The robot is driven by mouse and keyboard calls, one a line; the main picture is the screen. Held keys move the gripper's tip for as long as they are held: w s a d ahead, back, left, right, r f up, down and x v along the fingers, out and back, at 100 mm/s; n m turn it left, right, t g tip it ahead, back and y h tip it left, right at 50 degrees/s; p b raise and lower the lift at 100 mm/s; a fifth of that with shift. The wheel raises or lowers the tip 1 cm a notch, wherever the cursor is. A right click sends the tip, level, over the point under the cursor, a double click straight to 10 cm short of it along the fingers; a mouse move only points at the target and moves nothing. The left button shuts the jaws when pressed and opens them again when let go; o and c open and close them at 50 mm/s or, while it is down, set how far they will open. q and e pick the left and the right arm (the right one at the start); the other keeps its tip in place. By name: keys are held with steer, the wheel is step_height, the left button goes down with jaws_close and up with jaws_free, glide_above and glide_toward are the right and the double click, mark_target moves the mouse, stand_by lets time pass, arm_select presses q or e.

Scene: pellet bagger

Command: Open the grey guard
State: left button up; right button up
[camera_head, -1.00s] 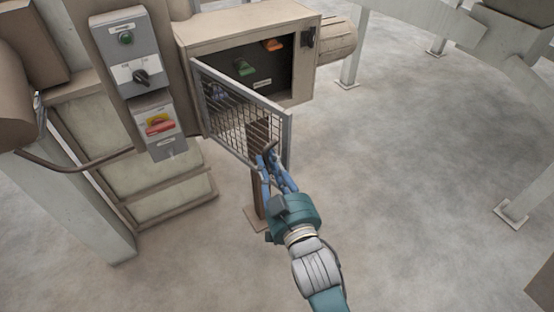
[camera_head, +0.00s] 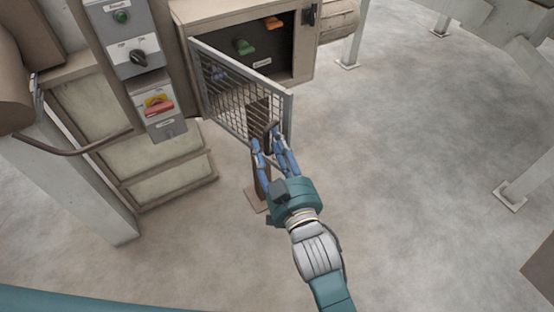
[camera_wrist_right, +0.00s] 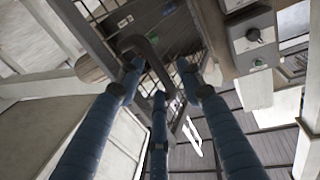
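The grey guard (camera_head: 247,98) is a mesh door in a grey frame, hinged on the left side of the beige cabinet opening. It stands swung well out from the opening. Its dark bar handle (camera_head: 272,134) is on the outer face near the free edge; the handle (camera_wrist_right: 152,62) also shows in the right wrist view. My right gripper (camera_head: 267,142) is at the handle with its blue fingers spread apart. In the right wrist view the fingers are open around the handle; contact cannot be told. My left gripper is not in view.
The beige cabinet (camera_head: 205,13) holds a green part (camera_head: 244,47) and an orange part (camera_head: 272,23). A grey control box (camera_head: 126,42) and a red-and-yellow switch (camera_head: 159,104) stand left of the guard. The floor to the right is clear up to a post (camera_head: 525,180).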

steer(key=v, duration=1)
steer(key=shift+s, duration=0.4)
